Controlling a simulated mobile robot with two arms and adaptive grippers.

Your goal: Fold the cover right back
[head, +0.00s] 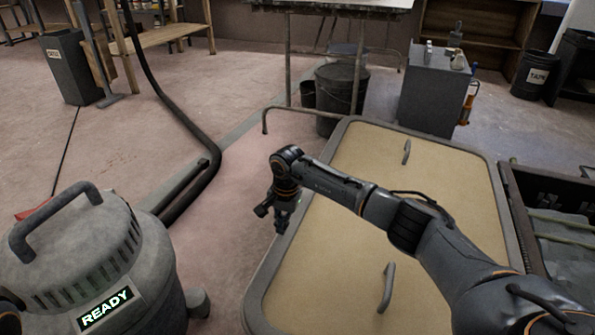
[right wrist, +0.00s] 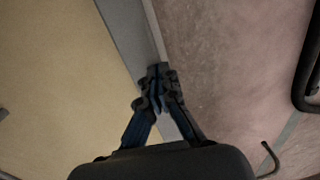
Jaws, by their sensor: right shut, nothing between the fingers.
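The cover (head: 345,262) is a large tan panel with a rounded grey rim and two grey bar handles, one near the far end (head: 406,152) and one near the front (head: 386,288). It looks flat in the head view, and my right arm crosses over it. My right gripper (head: 281,222) is shut and empty, pointing down by the cover's left edge. In the right wrist view the closed fingertips (right wrist: 158,70) overlap the grey rim (right wrist: 128,35), with the floor to the right. I cannot tell whether they touch the rim. My left gripper is not in view.
A grey vacuum (head: 95,260) marked READY stands at the front left, with a black hose (head: 165,90) behind it. A bent rail (head: 290,109) and dark bucket (head: 340,95) are beyond the cover. A dark crate (head: 560,215) adjoins its right side.

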